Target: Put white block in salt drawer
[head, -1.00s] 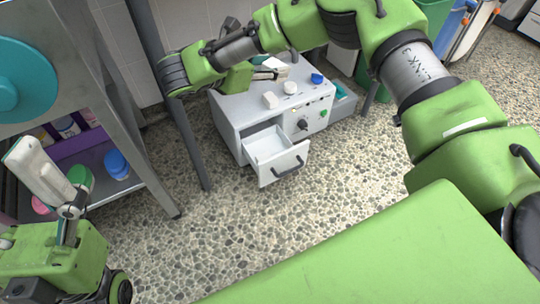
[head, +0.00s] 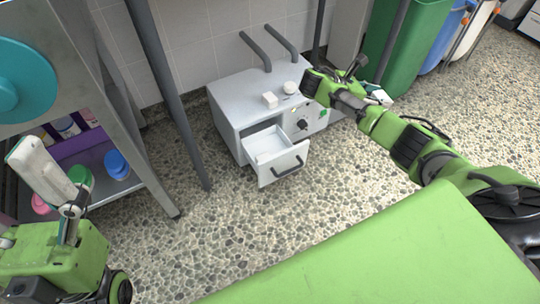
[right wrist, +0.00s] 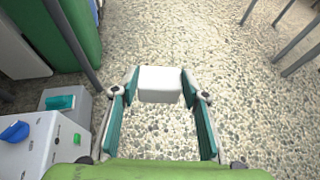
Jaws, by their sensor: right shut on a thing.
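A grey-white cabinet (head: 233,117) stands on the floor with its front drawer (head: 267,147) pulled out; the drawer looks empty, and no label can be read. My right gripper (head: 371,88) is to the right of the cabinet. In the right wrist view the right gripper (right wrist: 160,92) is shut on a white block (right wrist: 160,82), held between its fingertips with speckled floor behind it.
A grey box with a teal piece (right wrist: 60,102) adjoins the cabinet. A green bin (head: 408,38) stands behind. A metal shelf (head: 135,165) is at left. Floor in front is clear.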

